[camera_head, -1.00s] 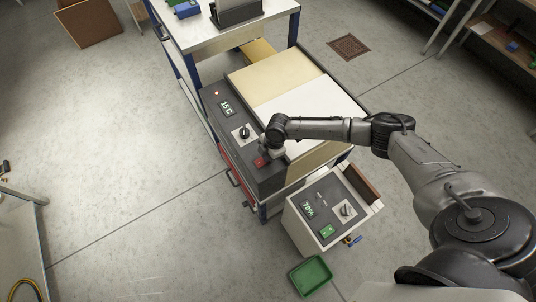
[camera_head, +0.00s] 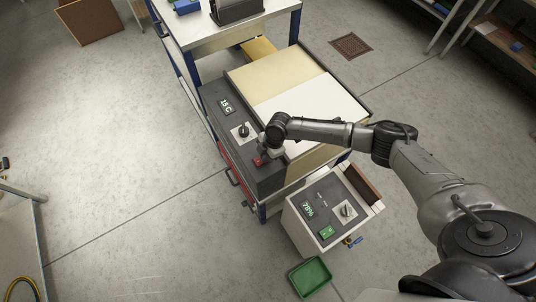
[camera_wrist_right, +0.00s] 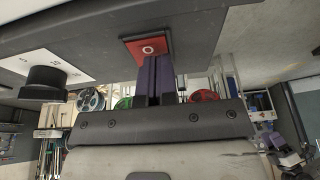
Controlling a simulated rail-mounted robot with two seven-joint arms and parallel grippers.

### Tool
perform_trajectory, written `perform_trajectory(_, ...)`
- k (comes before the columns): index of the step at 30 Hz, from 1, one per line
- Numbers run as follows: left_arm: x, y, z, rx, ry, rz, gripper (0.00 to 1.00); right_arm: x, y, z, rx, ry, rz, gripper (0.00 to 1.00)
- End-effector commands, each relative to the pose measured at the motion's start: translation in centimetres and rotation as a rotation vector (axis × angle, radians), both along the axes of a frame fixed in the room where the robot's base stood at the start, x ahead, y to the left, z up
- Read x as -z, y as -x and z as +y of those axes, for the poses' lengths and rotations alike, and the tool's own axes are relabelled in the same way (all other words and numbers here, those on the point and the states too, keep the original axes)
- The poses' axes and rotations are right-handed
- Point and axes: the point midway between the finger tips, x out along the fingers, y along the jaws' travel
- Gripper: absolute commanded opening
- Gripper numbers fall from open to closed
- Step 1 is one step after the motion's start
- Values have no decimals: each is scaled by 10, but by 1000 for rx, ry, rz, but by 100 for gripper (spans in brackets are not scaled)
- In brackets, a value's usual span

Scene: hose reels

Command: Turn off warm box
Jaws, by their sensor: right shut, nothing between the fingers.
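The warm box (camera_head: 268,178) has a dark grey control panel with a display (camera_head: 226,106) reading 15 C, a black knob (camera_head: 243,131) on a white plate, and a red switch (camera_head: 257,161). No lit lamp shows above the display. My right gripper (camera_head: 264,152) is shut and empty, with its fingertips at the red switch. In the right wrist view the switch (camera_wrist_right: 148,48) carries a white ring mark, and the dark fingers (camera_wrist_right: 155,72) reach up to its edge, seemingly touching it. The knob (camera_wrist_right: 44,82) is to the left there. My left gripper is out of view.
A green tray (camera_head: 310,277) lies on the floor. A white-topped table (camera_head: 200,35) stands behind. The floor at left is clear.

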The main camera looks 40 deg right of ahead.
Motion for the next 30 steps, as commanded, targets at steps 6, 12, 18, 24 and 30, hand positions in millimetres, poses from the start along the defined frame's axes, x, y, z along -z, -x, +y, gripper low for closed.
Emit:
perform_trajectory(6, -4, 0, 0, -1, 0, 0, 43, -3, -1, 6, 1, 0, 1, 0)
perform_trajectory(12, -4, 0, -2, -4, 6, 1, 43, -3, -1, 6, 1, 0, 0, 0)
perform_trajectory(18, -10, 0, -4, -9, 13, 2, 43, -10, 0, 5, 1, 0, 0, 0)
perform_trajectory(24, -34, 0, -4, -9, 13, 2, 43, -36, 0, 1, 4, 0, 0, 0)
perform_trajectory(30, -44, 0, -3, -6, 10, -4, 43, -63, 2, -13, 6, 2, -2, 0)
